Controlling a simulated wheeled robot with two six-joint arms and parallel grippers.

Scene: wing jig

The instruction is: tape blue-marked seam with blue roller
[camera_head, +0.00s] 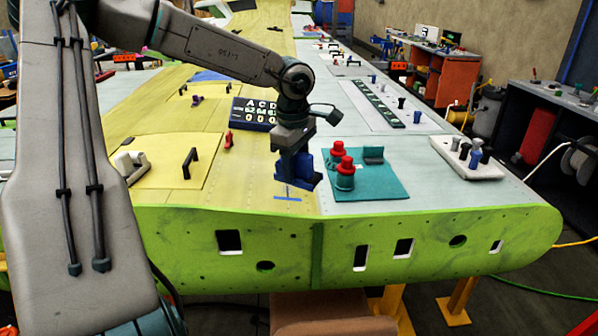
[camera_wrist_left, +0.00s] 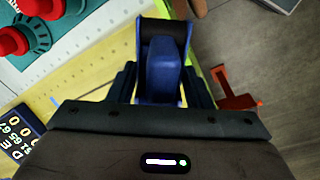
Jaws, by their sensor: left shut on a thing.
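My left gripper (camera_head: 292,152) comes down over the near edge of the wing and is shut on the blue roller (camera_head: 297,173). In the left wrist view the blue roller (camera_wrist_left: 166,72) sits between the fingers, with a dark roll at its far end. A short blue mark (camera_head: 288,198) lies on the yellow skin just below the roller in the head view, close to the wing's front edge. The roller appears just above the skin; whether it touches cannot be told. My right gripper is not in view.
A teal mat (camera_head: 370,190) with red-topped teal knobs (camera_head: 345,172) lies right of the roller. A dark lettered board (camera_head: 254,113) and a small red tool (camera_head: 228,139) are to the left. A white tray (camera_head: 467,160) holds several pegs. The green front edge (camera_head: 290,240) drops off nearby.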

